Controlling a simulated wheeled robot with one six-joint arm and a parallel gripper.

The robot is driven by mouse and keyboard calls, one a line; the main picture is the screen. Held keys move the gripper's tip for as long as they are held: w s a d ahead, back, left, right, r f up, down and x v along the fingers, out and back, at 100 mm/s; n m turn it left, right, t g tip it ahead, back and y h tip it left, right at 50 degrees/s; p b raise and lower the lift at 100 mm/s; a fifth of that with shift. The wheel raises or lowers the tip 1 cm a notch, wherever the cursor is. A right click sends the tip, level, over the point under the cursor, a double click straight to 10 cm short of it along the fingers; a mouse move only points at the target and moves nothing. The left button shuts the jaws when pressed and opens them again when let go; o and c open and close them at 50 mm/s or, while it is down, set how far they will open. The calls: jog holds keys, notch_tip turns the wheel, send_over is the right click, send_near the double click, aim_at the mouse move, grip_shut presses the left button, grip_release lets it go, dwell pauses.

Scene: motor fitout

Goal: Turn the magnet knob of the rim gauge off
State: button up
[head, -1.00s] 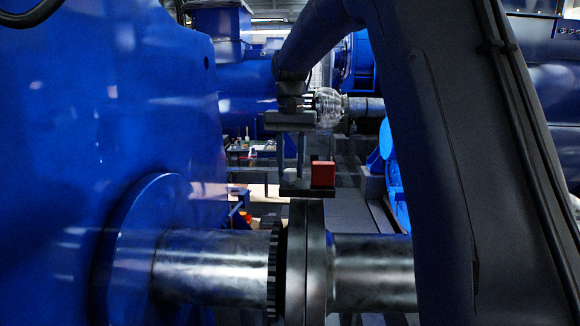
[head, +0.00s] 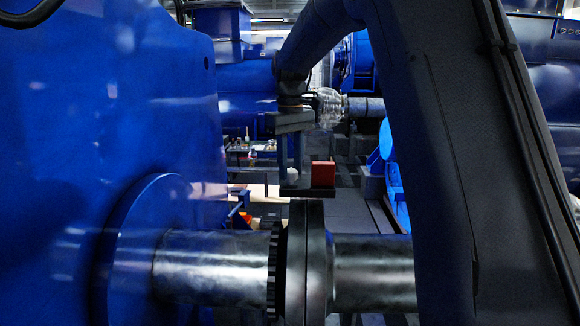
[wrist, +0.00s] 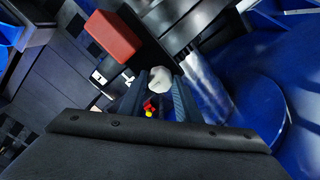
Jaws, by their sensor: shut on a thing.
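The rim gauge shows as a red block (head: 323,175) on a dark base on top of the shaft flange (head: 316,255). The red block also shows in the wrist view (wrist: 113,36). A pale, rounded knob (wrist: 160,79) sits beside the block, low between my fingers. My gripper (head: 291,180) points down from above, left of the red block, and is shut on the knob. In the wrist view my gripper's two fingers (wrist: 158,92) flank the knob. The fingers mostly hide the knob in the head view, and I cannot read its off mark.
A large blue housing (head: 110,120) fills the left side. The polished shaft (head: 210,265) runs across below, with a toothed ring (head: 273,270) beside the flange. Small red and yellow things (wrist: 149,108) show between my fingers in the wrist view.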

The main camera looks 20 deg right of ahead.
aim_at(290, 170)
jog(key=shift+n, duration=0.4)
jog(key=o, duration=1.1)
jog(key=shift+c, duration=0.2)
jog(key=shift+r, duration=0.1)
notch_tip(290, 170, up, 8)
jog(key=b, duration=0.3)
jog(key=shift+f, duration=0.2)
